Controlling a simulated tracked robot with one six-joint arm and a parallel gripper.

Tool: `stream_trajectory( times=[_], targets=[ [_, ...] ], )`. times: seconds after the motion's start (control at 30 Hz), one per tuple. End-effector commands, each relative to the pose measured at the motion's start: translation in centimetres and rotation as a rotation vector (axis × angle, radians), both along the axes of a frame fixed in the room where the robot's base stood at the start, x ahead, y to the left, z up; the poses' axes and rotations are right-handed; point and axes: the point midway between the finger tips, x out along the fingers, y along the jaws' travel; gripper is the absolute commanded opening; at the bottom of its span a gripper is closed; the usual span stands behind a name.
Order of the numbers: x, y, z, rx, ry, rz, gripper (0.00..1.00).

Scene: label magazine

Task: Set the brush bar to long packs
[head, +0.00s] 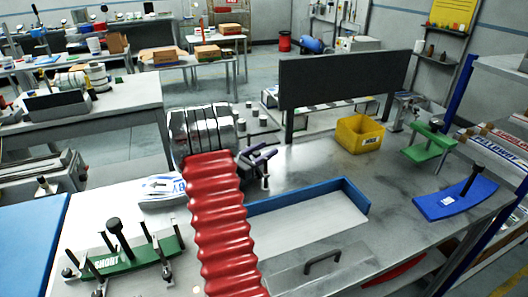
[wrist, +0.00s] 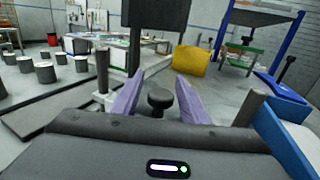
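My gripper (head: 260,158) has purple fingers and is held over the middle of the bench, left of centre. In the wrist view the fingers (wrist: 160,84) are apart, with a black knob (wrist: 160,98) on a short stem showing between them. I cannot tell whether the fingers touch it. A green bar (head: 135,262) marked SHORT, with a black upright handle, sits among metal posts and clamps at the front left. A blue curved bar (head: 452,204) with a black handle lies at the right end of the bench. Its small white label is unreadable.
A yellow bin (head: 360,134) and a green stand (head: 430,143) are at the back right. A dark upright panel (head: 344,78) rises behind the bench. A blue-edged tray (head: 308,207) lies in the middle. Bare bench (head: 405,172) shows between bin and blue bar.

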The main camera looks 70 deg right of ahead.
Motion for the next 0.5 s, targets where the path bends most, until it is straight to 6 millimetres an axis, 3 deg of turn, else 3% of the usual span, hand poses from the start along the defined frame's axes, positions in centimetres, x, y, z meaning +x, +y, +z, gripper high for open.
stream_trajectory(
  times=[0.27, 0.5],
  targets=[
    [0.1, 0.1, 0.1, -0.002, 0.0, 0.0, 0.4],
    [0.9, 1.9, 0.1, -0.002, -0.001, 0.002, 0.4]
  ],
)
